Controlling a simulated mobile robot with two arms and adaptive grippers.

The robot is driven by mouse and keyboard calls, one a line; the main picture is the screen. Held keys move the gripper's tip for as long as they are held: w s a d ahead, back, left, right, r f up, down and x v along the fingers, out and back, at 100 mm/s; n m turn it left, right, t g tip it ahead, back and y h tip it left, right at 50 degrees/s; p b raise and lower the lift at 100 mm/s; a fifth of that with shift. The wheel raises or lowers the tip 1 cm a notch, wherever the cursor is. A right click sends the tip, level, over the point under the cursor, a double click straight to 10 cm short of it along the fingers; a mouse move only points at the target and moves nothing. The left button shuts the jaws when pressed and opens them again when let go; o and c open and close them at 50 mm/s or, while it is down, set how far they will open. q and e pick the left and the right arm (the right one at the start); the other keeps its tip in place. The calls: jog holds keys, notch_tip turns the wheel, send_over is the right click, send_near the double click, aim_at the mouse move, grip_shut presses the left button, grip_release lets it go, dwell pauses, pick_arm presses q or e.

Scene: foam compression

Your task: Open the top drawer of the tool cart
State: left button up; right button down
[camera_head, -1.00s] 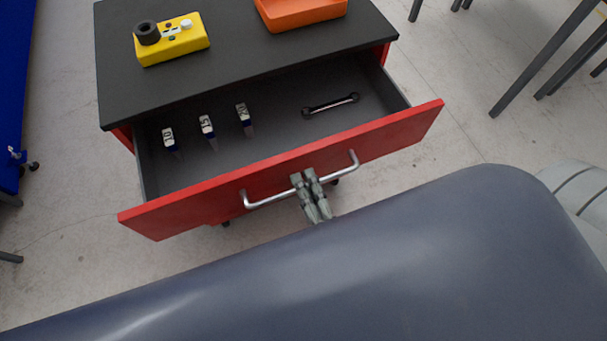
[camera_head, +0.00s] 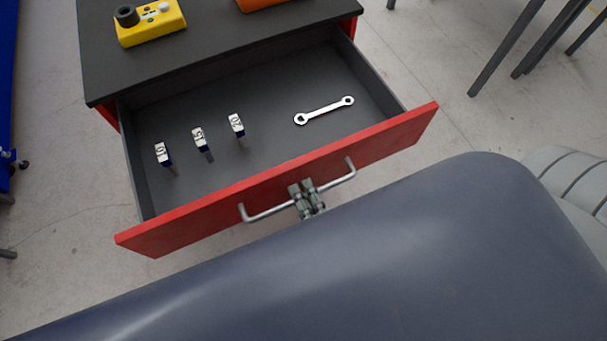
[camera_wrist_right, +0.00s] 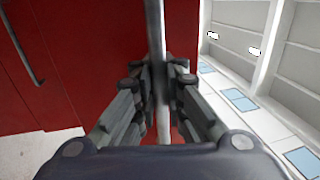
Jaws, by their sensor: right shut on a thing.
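The tool cart (camera_head: 215,50) has a dark top and red sides. Its top drawer (camera_head: 260,150) stands far out, with a red front (camera_head: 385,140) and a silver bar handle (camera_head: 268,212). My right gripper (camera_head: 305,192) is shut on the handle near its middle. In the right wrist view the right gripper (camera_wrist_right: 160,85) closes around the handle bar (camera_wrist_right: 156,35), with the red front behind it. Inside the drawer lie a wrench (camera_head: 324,111) and three numbered tools (camera_head: 163,154) with white-and-blue ends. My left gripper is not in view.
A yellow box with a black knob (camera_head: 150,24) and an orange tray (camera_head: 262,4) sit on the cart top. Dark table legs (camera_head: 505,48) stand at the upper right, a blue object (camera_head: 8,80) at the left edge. Floor beside the cart is clear.

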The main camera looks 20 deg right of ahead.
jog(key=shift+f, duration=0.2)
jog(key=c, duration=1.7)
grip_release()
jog(key=shift+r, duration=0.1)
jog(key=s, duration=0.4)
jog(key=s+f, duration=0.1)
jog(key=s, duration=0.3)
jog(key=s+f, duration=0.1)
jog(key=s, duration=0.2)
jog(key=shift+s+d+f, duration=0.2)
jog(key=shift+s, duration=0.2)
